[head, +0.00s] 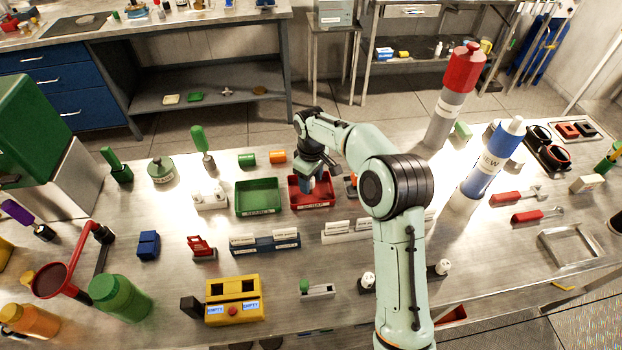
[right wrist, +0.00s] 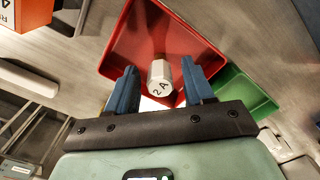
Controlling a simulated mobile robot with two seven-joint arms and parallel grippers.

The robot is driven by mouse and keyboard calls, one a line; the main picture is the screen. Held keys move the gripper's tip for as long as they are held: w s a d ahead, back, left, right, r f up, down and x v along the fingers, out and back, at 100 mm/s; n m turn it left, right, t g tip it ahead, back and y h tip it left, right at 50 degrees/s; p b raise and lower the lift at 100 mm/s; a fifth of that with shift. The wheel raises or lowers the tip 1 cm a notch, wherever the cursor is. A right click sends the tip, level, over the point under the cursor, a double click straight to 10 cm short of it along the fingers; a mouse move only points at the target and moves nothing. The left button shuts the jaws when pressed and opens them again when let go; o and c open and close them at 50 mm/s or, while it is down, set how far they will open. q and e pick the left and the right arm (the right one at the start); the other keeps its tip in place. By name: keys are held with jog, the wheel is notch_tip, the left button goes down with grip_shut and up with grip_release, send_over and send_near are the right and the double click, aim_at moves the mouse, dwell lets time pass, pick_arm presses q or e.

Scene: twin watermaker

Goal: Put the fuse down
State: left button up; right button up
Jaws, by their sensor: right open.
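The fuse (right wrist: 160,80) is a small pale cylinder marked "2 A". In the right wrist view it is between the two blue fingers of my right gripper (right wrist: 159,72), with a gap on either side. Behind it is the inside of the red tray (right wrist: 150,32); whether it rests on the tray floor I cannot tell. In the head view my right gripper (head: 318,180) reaches down over the red tray (head: 312,206), jaws open, and hides the fuse. My left gripper is not in view.
A green tray (head: 258,211) stands just left of the red one. White label holders (head: 345,236) and a blue rack (head: 265,247) are in front. Green and orange cylinders (head: 277,156) lie behind.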

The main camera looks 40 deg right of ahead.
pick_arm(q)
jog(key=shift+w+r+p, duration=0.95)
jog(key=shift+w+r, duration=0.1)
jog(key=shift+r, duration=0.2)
pick_arm(e)
notch_tip(320, 180, up, 12)
jog(key=shift+r, duration=0.15)
